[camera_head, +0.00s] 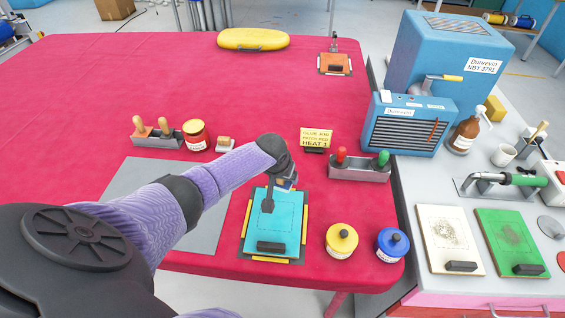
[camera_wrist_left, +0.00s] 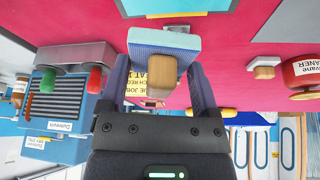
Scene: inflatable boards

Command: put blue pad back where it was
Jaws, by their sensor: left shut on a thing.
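My left gripper (camera_head: 280,190) is low over the teal board (camera_head: 270,226), which lies on a dark mat with yellow edge strips. In the left wrist view the fingers (camera_wrist_left: 163,88) are shut on the wooden handle of a blue pad (camera_wrist_left: 160,42). The pad lies beyond the fingertips, close to the teal board's edge; I cannot tell whether it touches the board. In the head view the arm and gripper mostly hide the pad. My right gripper is not in view.
A pale pad with a wooden knob (camera_head: 225,145) and a red tin (camera_head: 195,135) stand behind the arm. A sign (camera_head: 316,138) and a rack with red and green handles (camera_head: 360,170) stand behind the board. Yellow (camera_head: 341,241) and blue (camera_head: 391,245) pots are at its right.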

